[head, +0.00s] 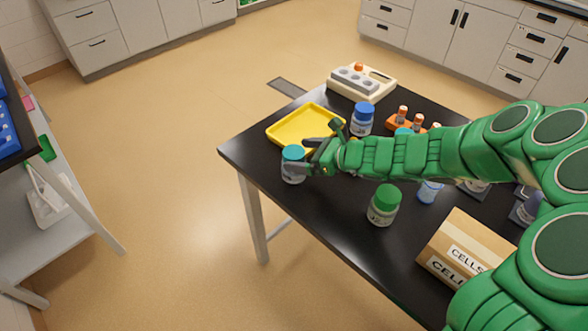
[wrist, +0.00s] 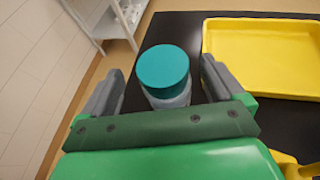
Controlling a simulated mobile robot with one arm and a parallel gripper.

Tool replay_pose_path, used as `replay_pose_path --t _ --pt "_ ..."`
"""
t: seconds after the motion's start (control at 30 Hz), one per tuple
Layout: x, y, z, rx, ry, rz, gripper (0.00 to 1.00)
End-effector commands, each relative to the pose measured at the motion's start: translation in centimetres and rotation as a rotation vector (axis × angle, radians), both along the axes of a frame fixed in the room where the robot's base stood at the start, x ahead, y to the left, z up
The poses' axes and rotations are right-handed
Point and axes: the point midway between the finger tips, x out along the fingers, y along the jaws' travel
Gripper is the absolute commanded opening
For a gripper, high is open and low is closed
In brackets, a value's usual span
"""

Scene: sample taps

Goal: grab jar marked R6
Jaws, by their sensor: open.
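A jar with a teal lid (head: 293,165) stands upright near the left corner of the black table in the head view. In the wrist view the teal-lidded jar (wrist: 164,75) is between the two grey fingers of my gripper (wrist: 160,90), with gaps on both sides. My gripper (head: 312,156) is open and reaches around this jar from the right. No R6 mark can be read on it. A green-lidded jar (head: 383,205), a blue-lidded jar (head: 363,119) and another jar (head: 430,190) stand nearby; their marks are too small to read.
A yellow tray (head: 275,134) lies just behind the teal-lidded jar. A cardboard box marked CELLS (head: 440,240) stands at the front right. An orange rack (head: 394,124) and a beige device (head: 385,90) stand farther back. The table edge is close to the jar.

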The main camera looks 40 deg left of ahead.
Motion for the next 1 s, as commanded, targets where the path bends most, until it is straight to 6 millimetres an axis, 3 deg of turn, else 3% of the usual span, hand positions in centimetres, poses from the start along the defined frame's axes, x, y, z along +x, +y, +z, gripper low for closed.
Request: replay_pose_path --t 0.4,0.8,0.83,1.0 --pt "-0.8 3.7 -1.6 0.000 -0.003 0.002 0.95" --pt "-1.0 4.4 -1.8 0.001 -0.002 0.001 0.95" --pt "-1.0 4.4 -1.8 0.001 -0.002 0.001 0.93" --pt "-1.0 4.4 -1.8 0.001 -0.002 0.001 0.67"
